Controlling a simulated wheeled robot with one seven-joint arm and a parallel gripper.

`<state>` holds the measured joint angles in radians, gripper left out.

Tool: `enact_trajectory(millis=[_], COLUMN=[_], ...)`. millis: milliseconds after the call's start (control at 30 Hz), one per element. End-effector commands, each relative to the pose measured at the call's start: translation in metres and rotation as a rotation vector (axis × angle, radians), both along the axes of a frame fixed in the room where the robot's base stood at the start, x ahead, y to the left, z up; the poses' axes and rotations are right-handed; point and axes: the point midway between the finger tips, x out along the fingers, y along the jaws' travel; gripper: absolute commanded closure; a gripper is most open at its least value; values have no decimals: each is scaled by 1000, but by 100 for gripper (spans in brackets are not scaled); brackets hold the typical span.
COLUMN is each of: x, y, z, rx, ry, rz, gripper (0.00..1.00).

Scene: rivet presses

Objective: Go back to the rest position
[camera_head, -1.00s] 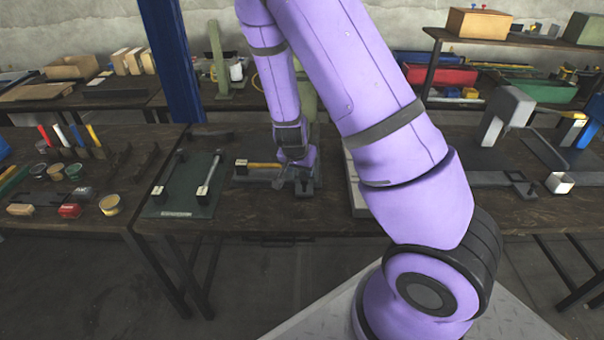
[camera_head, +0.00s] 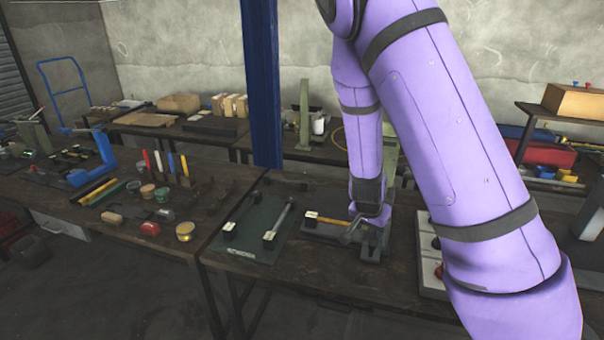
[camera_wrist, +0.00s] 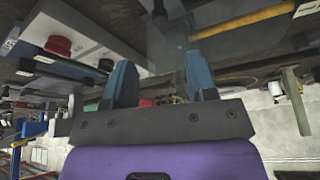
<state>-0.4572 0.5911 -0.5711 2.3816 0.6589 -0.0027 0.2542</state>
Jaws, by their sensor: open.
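My purple arm reaches down over the dark wooden bench (camera_head: 310,270) in the head view. Its end, my gripper (camera_wrist: 160,78), shows in the wrist view as two blue-grey fingers standing apart with nothing between them. In the head view the fingers are hidden or too small to make out. The arm's end is over or just beside a grey rivet press (camera_head: 374,248) with a yellow handle (camera_head: 334,220). Whether it touches the press cannot be told. The yellow handle also shows in the wrist view (camera_wrist: 245,22), beyond the fingers.
A dark green board (camera_head: 258,232) with metal tools lies left of the press. A pale panel (camera_head: 430,262) with red and black knobs is close on the right. A blue post (camera_head: 261,85) stands behind the bench. Small tins and coloured tools crowd the left bench.

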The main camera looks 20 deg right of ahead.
Motion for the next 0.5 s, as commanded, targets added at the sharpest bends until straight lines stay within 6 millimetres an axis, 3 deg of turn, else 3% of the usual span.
enact_trajectory(millis=[167, 267, 500], x=[0, -1, -13], y=[4, 13, 41], z=[7, 23, 82], rx=[24, 72, 210], ry=[-2, -5, -18], rz=[12, 44, 176], gripper=[48, 48, 48])
